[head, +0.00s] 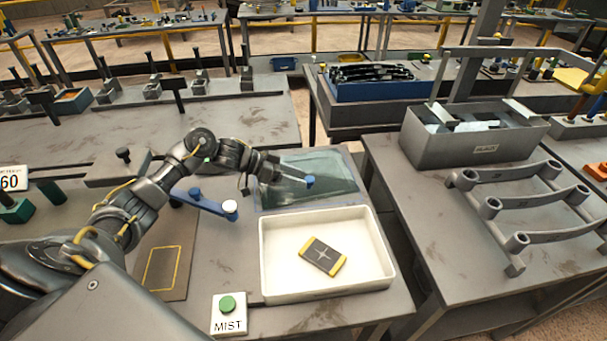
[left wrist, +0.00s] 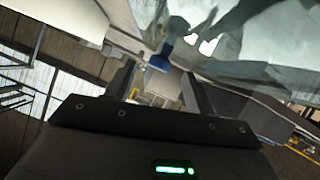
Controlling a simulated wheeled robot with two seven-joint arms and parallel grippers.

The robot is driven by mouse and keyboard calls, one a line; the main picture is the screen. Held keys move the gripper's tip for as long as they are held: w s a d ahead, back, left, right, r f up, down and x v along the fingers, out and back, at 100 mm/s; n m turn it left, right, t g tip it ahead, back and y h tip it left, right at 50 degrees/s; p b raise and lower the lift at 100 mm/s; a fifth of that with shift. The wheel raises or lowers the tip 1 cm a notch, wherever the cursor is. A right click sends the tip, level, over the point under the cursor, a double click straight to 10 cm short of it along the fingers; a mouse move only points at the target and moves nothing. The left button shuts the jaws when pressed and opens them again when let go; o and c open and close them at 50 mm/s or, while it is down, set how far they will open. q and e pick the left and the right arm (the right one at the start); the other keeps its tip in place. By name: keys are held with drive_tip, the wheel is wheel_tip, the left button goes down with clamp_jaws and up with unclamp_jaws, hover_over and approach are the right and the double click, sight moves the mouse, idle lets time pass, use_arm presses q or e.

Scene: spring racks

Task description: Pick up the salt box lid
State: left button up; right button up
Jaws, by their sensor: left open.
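The salt box lid appears to be the clear, greenish glassy panel (head: 335,172) with a small blue knob (head: 310,181), lying on the grey bench behind an open white box. My left gripper (head: 299,179) reaches in from the left, low over the panel and close to the knob. In the left wrist view the fingers (left wrist: 158,70) are apart, and the blue knob (left wrist: 160,58) shows in line with the gap between them. I cannot tell whether the fingers flank it. My right gripper is not in view.
The white box (head: 280,285) holds a dark plate with yellow ends (head: 323,256). A green MIST button (head: 228,304) stands at its left front. A blue bar with a white end (head: 205,204) lies left of the panel. The right bench carries a grey bin (head: 460,151) and metal links.

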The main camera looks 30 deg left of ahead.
use_arm(q)
drive_tip(key=shift+x, duration=1.45)
drive_tip(key=shift+s, duration=0.1)
drive_tip(key=shift+c, duration=0.4)
clamp_jaws()
